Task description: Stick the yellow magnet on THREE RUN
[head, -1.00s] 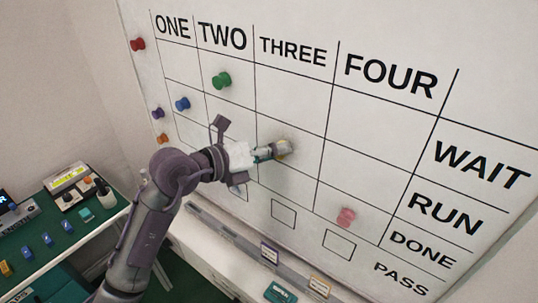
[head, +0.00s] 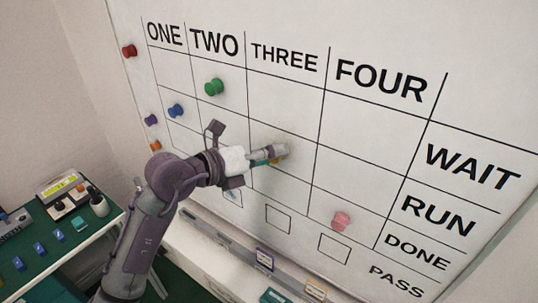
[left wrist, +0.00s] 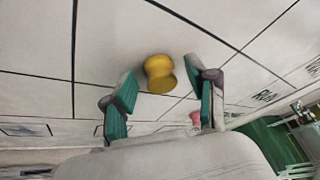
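The whiteboard (head: 380,130) bears a grid with columns ONE to FOUR and rows WAIT, RUN, DONE and PASS. My left gripper (head: 283,152) is close to the board at the THREE column, around the RUN row. In the left wrist view the yellow magnet (left wrist: 159,74) sits between the green-padded fingers of my left gripper (left wrist: 160,92). The fingers are spread, with a gap on each side of the magnet. The magnet appears to be against the board. In the head view the gripper mostly hides it. My right gripper is not in view.
Green (head: 214,87), blue (head: 175,111) and pink (head: 341,221) magnets are on the board. Red (head: 129,51), purple (head: 151,120) and orange (head: 153,146) ones are along its left edge. A ledge runs below the board. A green-topped table (head: 70,235) stands at left.

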